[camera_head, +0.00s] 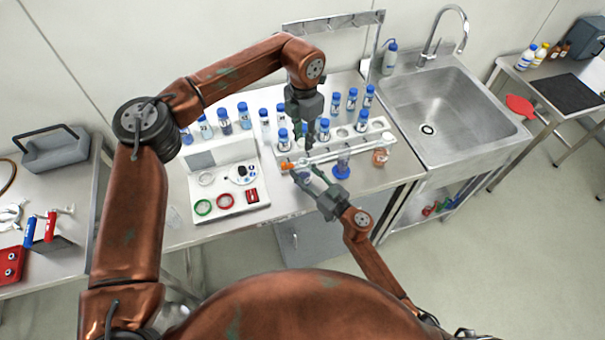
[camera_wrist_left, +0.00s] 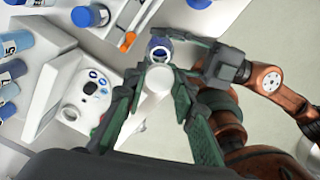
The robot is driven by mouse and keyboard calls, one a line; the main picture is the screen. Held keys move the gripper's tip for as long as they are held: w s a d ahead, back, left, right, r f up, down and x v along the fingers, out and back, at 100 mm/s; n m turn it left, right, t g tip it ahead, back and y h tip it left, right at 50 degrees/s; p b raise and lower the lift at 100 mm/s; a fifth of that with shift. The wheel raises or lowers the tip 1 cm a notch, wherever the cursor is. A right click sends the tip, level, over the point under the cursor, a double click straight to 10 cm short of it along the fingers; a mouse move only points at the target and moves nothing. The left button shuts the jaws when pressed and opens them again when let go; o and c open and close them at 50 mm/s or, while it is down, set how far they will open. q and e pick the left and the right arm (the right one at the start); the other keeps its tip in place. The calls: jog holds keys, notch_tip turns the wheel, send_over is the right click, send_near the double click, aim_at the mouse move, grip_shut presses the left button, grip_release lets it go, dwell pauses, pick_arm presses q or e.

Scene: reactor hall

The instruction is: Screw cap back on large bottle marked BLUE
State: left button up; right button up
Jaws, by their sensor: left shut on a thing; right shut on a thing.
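My left gripper (camera_head: 303,140) points down from above at the front of the bench. In the left wrist view its fingers (camera_wrist_left: 160,78) close around a white, rod-like thing; I cannot tell whether it is the cap. My right gripper (camera_head: 308,180) reaches in from the front right, below the left one. In the left wrist view it is shut on a small clear bottle (camera_wrist_left: 160,48) with a blue part, just beyond my left fingertips. Whether the white thing touches the bottle is unclear. I cannot read the word BLUE on any bottle.
Several blue-capped bottles (camera_head: 244,116) stand behind and in a white rack (camera_head: 378,124). A blue-based bottle (camera_head: 342,164) stands right of my right gripper, with an orange-brown jar (camera_head: 380,157) beyond. A white panel (camera_head: 228,182) with rings lies left. A steel sink (camera_head: 440,120) is right.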

dwell(0.3)
pick_arm(q)
jog(key=shift+f, duration=0.15)
send_near(303, 171)
jog(key=shift+w+d+f, duration=0.1)
jog(key=shift+w+f, duration=0.2)
jog(key=shift+w, duration=0.3)
jog(key=shift+w+d+f, duration=0.1)
jog(key=shift+w+f, duration=0.2)
jog(key=shift+w, duration=0.25)
jog(key=shift+a, duration=0.1)
jog(key=shift+f, duration=0.9)
jog(key=shift+f, duration=0.55)
